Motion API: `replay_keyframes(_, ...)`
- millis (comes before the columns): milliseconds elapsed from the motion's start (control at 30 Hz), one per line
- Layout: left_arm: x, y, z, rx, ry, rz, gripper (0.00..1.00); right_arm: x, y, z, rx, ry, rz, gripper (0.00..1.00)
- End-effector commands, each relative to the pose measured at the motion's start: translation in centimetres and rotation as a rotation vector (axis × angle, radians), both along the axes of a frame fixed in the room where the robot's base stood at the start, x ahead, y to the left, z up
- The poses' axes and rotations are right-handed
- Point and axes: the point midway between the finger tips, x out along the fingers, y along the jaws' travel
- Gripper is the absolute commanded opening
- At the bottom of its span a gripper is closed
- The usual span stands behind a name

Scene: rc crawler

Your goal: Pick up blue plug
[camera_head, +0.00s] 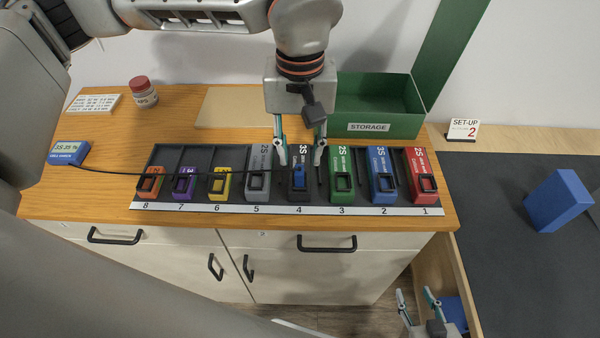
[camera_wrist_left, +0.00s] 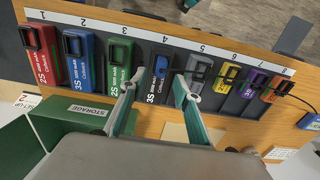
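The blue plug (camera_head: 299,174) sits on the top end of the dark battery (camera_head: 298,190) in slot 4 of the rack. A black cable (camera_head: 180,173) runs from it left to a small blue charger box (camera_head: 68,152). The plug also shows in the left wrist view (camera_wrist_left: 161,67). My left gripper (camera_head: 301,158) points down over slot 4, open, with one finger on each side of the plug's line. In the left wrist view its fingertips (camera_wrist_left: 158,84) are apart, with a gap to the plug. My right gripper (camera_head: 418,294) is low at the bottom right, open and empty.
The black rack (camera_head: 150,207) holds several coloured batteries close on both sides of slot 4. A green storage bin (camera_head: 405,122) stands behind on the right. A red-capped jar (camera_head: 143,92) is at the back left. A blue block (camera_head: 558,200) stands on the dark mat at right.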

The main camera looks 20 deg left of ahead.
Motion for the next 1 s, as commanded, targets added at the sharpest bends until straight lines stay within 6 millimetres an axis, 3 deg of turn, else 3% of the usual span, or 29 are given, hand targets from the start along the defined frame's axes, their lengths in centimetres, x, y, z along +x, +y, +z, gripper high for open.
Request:
replay_keyframes(300,-0.6,0.0,-3.9,-0.002,0.005,0.000,0.32,0.2,0.0,1.0,0.001,-0.005,0.000,0.40)
replay_keyframes(600,-0.5,0.0,-4.5,-0.002,0.002,0.000,0.32,0.5,0.0,1.4,0.002,-0.013,0.000,0.40)
replay_keyframes(633,-0.5,0.0,-4.5,-0.002,0.002,0.000,0.29,0.5,0.0,1.4,0.003,-0.013,-0.001,0.40)
replay_keyframes(733,-0.6,0.0,-4.5,-0.002,0.002,0.000,0.03,0.5,0.0,1.4,0.002,-0.013,-0.002,0.40)
replay_keyframes(767,-0.6,0.0,-4.5,-0.002,0.002,0.000,0.00,0.5,0.0,1.4,0.001,-0.014,-0.001,0.40)
replay_keyframes(1000,-0.6,0.0,-4.5,-0.002,0.002,0.000,0.00,0.4,0.0,1.3,0.001,-0.012,-0.001,0.40)
